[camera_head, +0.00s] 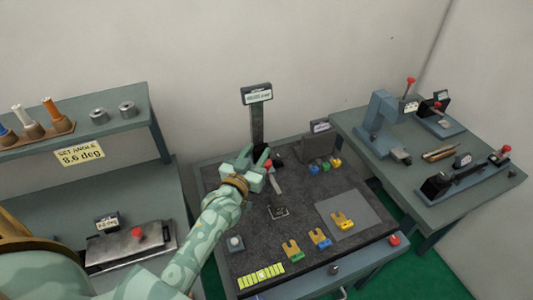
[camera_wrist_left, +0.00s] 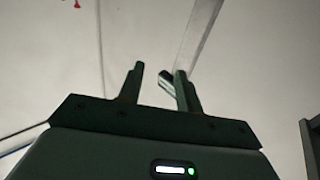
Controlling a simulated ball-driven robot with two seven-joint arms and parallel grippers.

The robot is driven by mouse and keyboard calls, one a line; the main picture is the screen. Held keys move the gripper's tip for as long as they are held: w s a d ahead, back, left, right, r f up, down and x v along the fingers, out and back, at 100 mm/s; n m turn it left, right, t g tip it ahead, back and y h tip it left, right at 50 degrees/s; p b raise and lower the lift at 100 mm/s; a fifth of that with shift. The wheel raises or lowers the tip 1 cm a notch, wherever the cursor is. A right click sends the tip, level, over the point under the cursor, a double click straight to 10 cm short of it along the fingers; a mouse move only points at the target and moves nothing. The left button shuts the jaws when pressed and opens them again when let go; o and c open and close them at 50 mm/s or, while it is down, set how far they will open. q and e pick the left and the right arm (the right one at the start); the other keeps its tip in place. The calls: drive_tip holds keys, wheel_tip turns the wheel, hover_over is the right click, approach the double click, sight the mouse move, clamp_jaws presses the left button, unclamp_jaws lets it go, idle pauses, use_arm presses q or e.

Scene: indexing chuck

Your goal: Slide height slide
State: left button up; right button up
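A dark upright column (camera_head: 257,125) with a small display (camera_head: 257,94) on top stands at the back of the dark bench mat. A small red-tipped part (camera_head: 268,163) sits low by the column, partly hidden by my gripper. My left gripper (camera_head: 254,152) is in front of the column's lower part, fingers pointing up and away. In the left wrist view its two fingers (camera_wrist_left: 158,75) are apart. A small metallic piece (camera_wrist_left: 167,78) shows beside the right finger; I cannot tell whether they touch. A pale slanted strip (camera_wrist_left: 198,35) rises behind that finger. My right gripper is out of view.
Several coloured forked pieces (camera_head: 319,238) lie at the front of the mat (camera_head: 240,210), near a grey plate (camera_head: 348,215). A red button (camera_head: 393,240) is at the front right. A side bench (camera_head: 415,175) holds other devices. A shelf (camera_head: 90,130) stands left.

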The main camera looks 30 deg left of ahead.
use_arm(q)
wheel_tip(320, 180, down, 2)
drive_tip(key=b, duration=1)
approach(265, 167)
drive_tip(key=w, duration=0.4)
drive_tip(key=shift+w+r, duration=0.1)
drive_tip(key=shift+r, duration=0.2)
drive_tip(key=w, duration=0.2)
drive_tip(key=w+b, duration=0.1)
drive_tip(key=w, duration=0.4)
drive_tip(key=shift+a, duration=0.3)
drive_tip(key=shift+w+r, duration=0.1)
drive_tip(key=shift+w, duration=0.15)
drive_tip(key=shift+c, duration=0.3)
